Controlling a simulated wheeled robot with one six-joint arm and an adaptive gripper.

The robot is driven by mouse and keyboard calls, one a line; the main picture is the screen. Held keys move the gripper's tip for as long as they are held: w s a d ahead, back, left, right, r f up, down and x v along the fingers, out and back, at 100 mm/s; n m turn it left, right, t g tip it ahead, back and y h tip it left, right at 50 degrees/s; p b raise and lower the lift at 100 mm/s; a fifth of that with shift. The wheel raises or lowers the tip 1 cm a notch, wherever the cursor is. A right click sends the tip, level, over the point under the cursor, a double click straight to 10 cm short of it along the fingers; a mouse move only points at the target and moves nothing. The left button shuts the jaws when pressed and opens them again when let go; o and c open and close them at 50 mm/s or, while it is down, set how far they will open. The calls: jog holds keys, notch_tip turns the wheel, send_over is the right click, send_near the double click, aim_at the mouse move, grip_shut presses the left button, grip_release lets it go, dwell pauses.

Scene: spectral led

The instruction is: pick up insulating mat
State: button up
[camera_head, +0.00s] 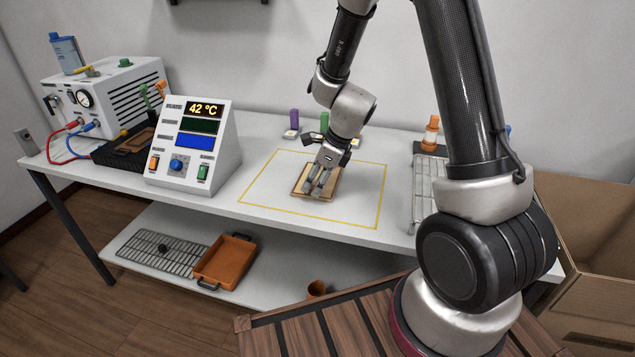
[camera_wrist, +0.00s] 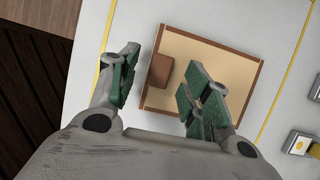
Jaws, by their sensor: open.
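A flat tan mat with a brown border, seemingly the insulating mat (camera_head: 332,188), lies on the white table inside a yellow outlined square. In the wrist view the mat (camera_wrist: 225,75) lies at an angle, with a small brown block or raised tab (camera_wrist: 161,71) at its left edge. My gripper (camera_head: 319,184) is over the mat's front part, pointing down. In the wrist view my gripper (camera_wrist: 160,80) is open and empty. Its green-padded fingers stand on both sides of the brown block; I cannot tell their exact height. The right finger hides part of the mat's lower edge.
A sloped display box (camera_head: 192,150) reading 42 °C stands to the left, before a white instrument (camera_head: 110,90). Purple (camera_head: 293,118) and green (camera_head: 324,121) items stand behind the square. A wire rack (camera_head: 425,190) lies to the right. The table around the mat is clear.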

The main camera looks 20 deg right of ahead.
jog(key=shift+x, duration=0.8)
grip_shut()
jog(key=shift+r, duration=0.1)
